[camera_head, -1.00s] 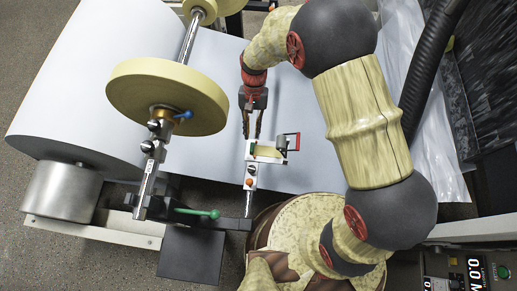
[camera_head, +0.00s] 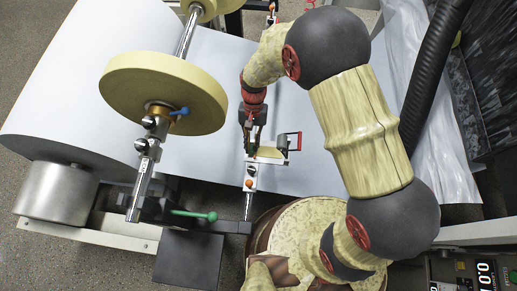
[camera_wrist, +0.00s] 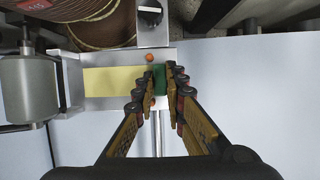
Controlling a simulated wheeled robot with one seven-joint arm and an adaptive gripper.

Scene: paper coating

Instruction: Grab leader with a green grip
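The leader is a short pale yellow strip (camera_wrist: 112,80) with a dark green grip (camera_wrist: 160,86) at its end. It lies across a white and silver bracket by the roller, and in the head view the yellow strip (camera_head: 268,153) shows beside my fingertips. My gripper (camera_wrist: 160,88) points down at the bracket, with one finger on each side of the green grip. The gaps between fingers and grip are very small, and I cannot tell whether the fingers press on it. In the head view my gripper (camera_head: 254,148) partly hides the grip.
A large yellow reel (camera_head: 118,88) stands left of my gripper. A green-handled lever (camera_head: 205,216) is below it. A grey cylinder (camera_wrist: 28,88) with a red-framed part is beside the strip. An orange button (camera_wrist: 149,57) and a black knob (camera_wrist: 149,12) are close by.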

